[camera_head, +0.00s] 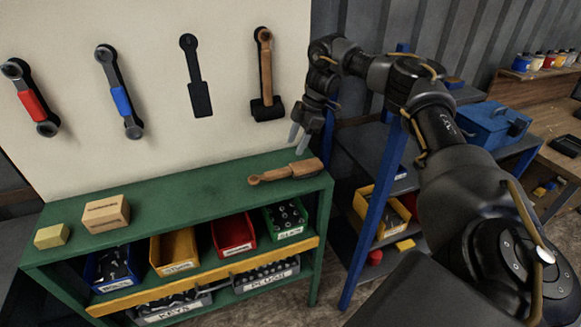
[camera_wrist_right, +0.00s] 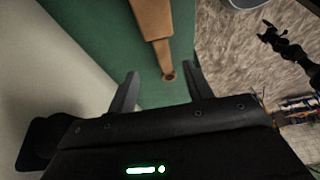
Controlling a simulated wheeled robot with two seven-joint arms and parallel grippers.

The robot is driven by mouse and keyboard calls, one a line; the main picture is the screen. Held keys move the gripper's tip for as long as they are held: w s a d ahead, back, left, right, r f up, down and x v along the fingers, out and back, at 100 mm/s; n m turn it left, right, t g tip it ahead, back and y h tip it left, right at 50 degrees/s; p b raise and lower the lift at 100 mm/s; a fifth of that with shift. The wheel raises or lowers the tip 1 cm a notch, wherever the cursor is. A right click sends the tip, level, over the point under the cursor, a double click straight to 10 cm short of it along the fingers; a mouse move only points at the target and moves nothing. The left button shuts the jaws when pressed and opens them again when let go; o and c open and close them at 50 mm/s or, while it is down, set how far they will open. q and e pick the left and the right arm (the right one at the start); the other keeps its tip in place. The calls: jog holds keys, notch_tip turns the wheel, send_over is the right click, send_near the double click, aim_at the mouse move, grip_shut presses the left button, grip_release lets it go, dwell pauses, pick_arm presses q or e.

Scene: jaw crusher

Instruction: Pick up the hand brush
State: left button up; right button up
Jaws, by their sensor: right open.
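The hand brush (camera_head: 285,172) lies on the green top of the shelf unit, near its right end. It is wooden, with a narrow handle toward the left and a wider body toward the right. In the right wrist view the brush (camera_wrist_right: 152,22) points its holed handle end toward the gap between my fingers. My right gripper (camera_head: 297,139) is open and empty, above and apart from the brush; its two fingers also show in the wrist view (camera_wrist_right: 163,88). My left gripper is not in view.
The shelf top (camera_head: 190,191) also carries a wooden block (camera_head: 106,214) and a smaller yellow block (camera_head: 52,236) at left. A pale board behind holds wrenches, a hammer (camera_head: 266,70) and a dark brush-shaped outline (camera_head: 196,76). A blue-framed rack (camera_head: 371,215) stands to the right.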

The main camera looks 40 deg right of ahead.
aim_at(288, 168)
jog(key=f, duration=0.2)
jog(key=a+f, duration=0.1)
jog(key=shift+s, duration=0.35)
jog(key=shift+w+a+f, duration=0.15)
jog(key=shift+w+f, duration=0.1)
jog(key=shift+f, duration=0.3)
jog(key=shift+w+a+f, duration=0.15)
jog(key=shift+w+f, duration=0.05)
jog(key=shift+f, duration=0.3)
jog(key=shift+s+a+f+p, duration=0.1)
jog(key=shift+a+f+p, duration=0.1)
jog(key=shift+p, duration=0.35)
jog(key=x, duration=0.1)
jog(key=p+x, duration=0.1)
jog(key=x, duration=0.1)
jog(key=p+x, duration=0.1)
jog(key=shift+d+f, duration=0.15)
jog(key=shift+f, duration=0.2)
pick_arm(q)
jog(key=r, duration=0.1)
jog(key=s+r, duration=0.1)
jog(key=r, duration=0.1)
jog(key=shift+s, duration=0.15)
pick_arm(e)
grip_shut()
